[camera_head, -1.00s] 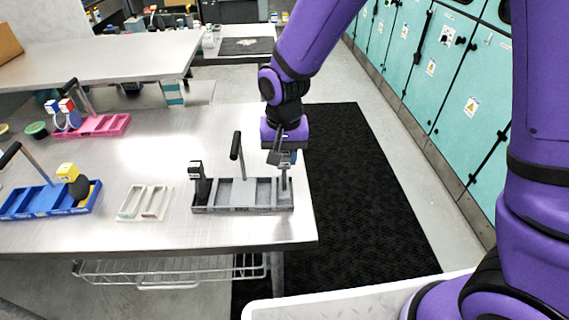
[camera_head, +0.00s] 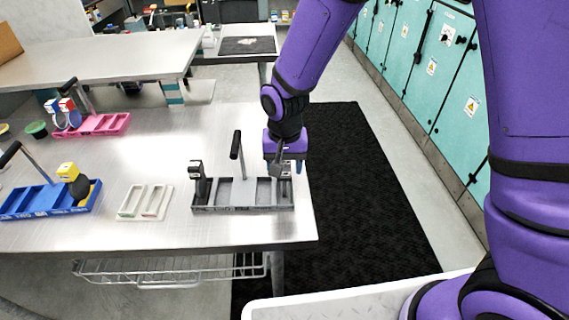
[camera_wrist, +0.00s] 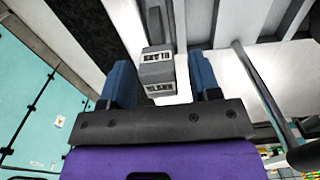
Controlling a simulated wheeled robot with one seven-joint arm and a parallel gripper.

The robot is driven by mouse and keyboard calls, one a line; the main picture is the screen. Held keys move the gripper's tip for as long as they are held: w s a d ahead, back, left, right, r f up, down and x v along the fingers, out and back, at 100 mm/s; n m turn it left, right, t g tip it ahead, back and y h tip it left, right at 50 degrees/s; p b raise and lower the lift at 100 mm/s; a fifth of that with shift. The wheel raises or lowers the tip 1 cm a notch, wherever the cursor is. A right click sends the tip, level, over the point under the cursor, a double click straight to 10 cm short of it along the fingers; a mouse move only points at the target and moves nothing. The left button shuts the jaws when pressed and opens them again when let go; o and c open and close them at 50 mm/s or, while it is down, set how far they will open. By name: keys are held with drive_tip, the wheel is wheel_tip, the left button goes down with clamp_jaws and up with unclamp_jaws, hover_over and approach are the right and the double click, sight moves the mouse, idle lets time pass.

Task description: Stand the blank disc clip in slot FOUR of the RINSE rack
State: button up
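The blank disc clip (camera_wrist: 157,68) shows in the wrist view as a grey block head lettered BLANK, with a grey stem. It is between my gripper's (camera_wrist: 162,82) two blue fingers, with a visible gap on each side. In the head view my gripper (camera_head: 286,170) is over the right end slot of a grey rack (camera_head: 243,209) with an upright black handle. My gripper largely hides the clip there. The rack's lettering is too small to read. A dark clip (camera_head: 200,186) stands in its left end slot. The middle slots look empty.
A small white two-slot holder (camera_head: 145,202) lies left of the grey rack. A blue rack (camera_head: 45,203) with a yellow-headed clip and a pink rack (camera_head: 100,126) stand farther left. The table's right edge is close beside the grey rack. The rack's black handle rises near my gripper.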

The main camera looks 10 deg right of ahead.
wheel_tip(320, 180, up, 11)
drive_tip(key=s+d+r+t, duration=0.1)
drive_tip(key=s+d+r, duration=0.1)
drive_tip(key=d+r, duration=0.65)
drive_tip(key=s+d+r+t, duration=0.2)
drive_tip(key=s+d+r, duration=0.2)
drive_tip(key=s+d, duration=0.4)
drive_tip(key=s+d+r+n+t, duration=0.1)
drive_tip(key=s+d+r+t, duration=0.1)
drive_tip(key=s+d+r, duration=0.3)
drive_tip(key=s+d, duration=0.3)
drive_tip(key=shift+s+r, duration=0.3)
idle(0.7)
